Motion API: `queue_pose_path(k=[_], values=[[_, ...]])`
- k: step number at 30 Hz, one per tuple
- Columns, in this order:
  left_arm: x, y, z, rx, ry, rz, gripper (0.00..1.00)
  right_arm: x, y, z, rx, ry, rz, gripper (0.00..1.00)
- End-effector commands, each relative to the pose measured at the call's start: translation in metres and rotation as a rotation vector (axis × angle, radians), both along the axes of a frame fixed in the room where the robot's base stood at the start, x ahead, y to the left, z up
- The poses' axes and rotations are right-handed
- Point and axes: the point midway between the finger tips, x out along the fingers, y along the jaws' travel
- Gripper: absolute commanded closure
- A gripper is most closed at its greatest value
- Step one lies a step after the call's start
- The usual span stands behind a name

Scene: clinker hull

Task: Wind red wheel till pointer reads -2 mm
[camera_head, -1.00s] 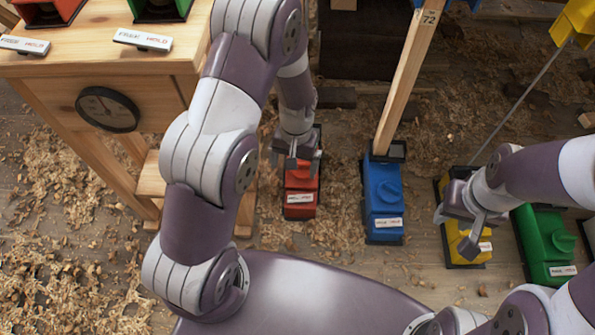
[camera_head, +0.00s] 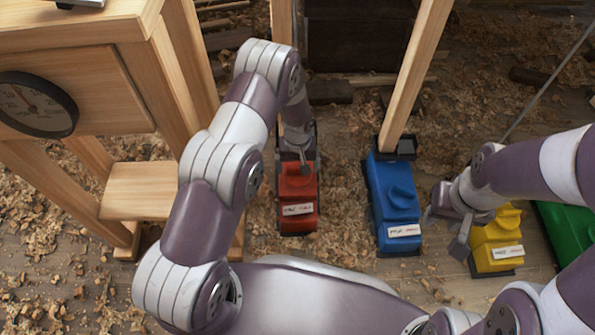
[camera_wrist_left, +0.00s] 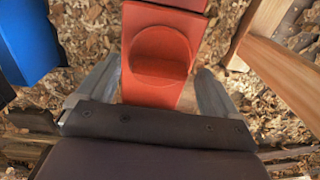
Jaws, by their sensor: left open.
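The red box (camera_head: 297,196) with its round red wheel stands on the floor below my left gripper (camera_head: 300,152). In the left wrist view the wheel (camera_wrist_left: 160,52) shows as a round recessed knob. My left gripper (camera_wrist_left: 150,92) is open, with one finger on each side of the red box; whether either touches it I cannot tell. The arm and gripper hide part of the box in the head view. The round dark dial (camera_head: 36,104) with its pointer is on the front of the wooden stand; its figures are too small to read surely. My right gripper (camera_head: 447,229) is open and empty beside the yellow box.
A blue box (camera_head: 393,205), a yellow box (camera_head: 497,244) and a green box (camera_head: 568,232) stand in a row to the right of the red one. A wooden step (camera_head: 140,190) is at left. Shavings cover the floor.

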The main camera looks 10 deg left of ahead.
Motion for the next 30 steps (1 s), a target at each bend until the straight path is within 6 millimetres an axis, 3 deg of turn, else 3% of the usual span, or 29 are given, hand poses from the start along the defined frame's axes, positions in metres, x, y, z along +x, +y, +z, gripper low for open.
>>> queue_pose_path(k=[10,15,23,30], values=[[0.0,0.0,-0.006,0.0,0.0,-0.001,0.06,0.0,0.0,-0.004,0.0,-0.001,0.0,0.62],[0.0,0.0,-0.006,0.0,0.0,-0.001,0.62,0.0,0.0,-0.004,0.0,0.0,0.0,0.62],[0.0,0.0,-0.005,0.0,0.0,-0.016,0.62,0.0,0.0,-0.001,0.0,0.0,0.0,0.62],[-0.001,0.0,-0.003,0.001,0.001,-0.117,0.62,0.0,0.0,0.014,0.0,0.0,0.0,0.62]])
